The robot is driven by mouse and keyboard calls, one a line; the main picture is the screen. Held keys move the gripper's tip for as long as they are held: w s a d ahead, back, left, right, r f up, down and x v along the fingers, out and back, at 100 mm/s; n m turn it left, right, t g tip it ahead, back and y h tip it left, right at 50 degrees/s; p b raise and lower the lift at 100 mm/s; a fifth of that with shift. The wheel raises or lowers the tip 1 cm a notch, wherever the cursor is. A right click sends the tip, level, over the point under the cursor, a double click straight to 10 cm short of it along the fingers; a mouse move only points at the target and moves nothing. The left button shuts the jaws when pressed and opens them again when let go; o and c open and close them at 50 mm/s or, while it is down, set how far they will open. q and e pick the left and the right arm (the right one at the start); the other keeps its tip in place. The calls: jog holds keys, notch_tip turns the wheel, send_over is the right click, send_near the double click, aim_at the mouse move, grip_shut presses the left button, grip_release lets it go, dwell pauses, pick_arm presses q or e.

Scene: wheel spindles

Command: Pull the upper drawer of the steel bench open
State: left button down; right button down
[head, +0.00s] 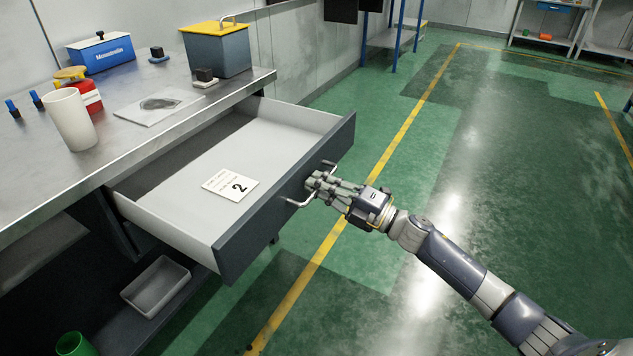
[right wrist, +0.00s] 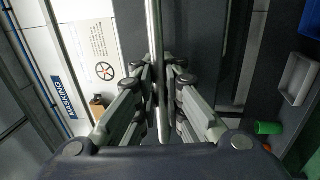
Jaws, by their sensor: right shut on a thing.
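The upper drawer (head: 285,199) of the steel bench (head: 150,121) stands pulled well out in the head view. The drawer's bar handle (head: 300,202) runs along the dark front. My right gripper (head: 322,186) is shut on this handle, and my right arm reaches in from the lower right. In the right wrist view the handle (right wrist: 155,60) runs between the two fingers. My left gripper is not in view.
On the bench top stand a white cup (head: 70,120), a blue box (head: 101,54) and a grey bin with a yellow lid (head: 217,50). A grey tray (head: 156,286) and a green cup (head: 75,344) sit on the shelf below. The green floor at right is clear.

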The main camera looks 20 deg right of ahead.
jog(key=shift+f, duration=0.2)
jog(key=c, duration=1.7)
grip_release()
jog(key=shift+r, duration=0.1)
jog(key=v, duration=1.2)
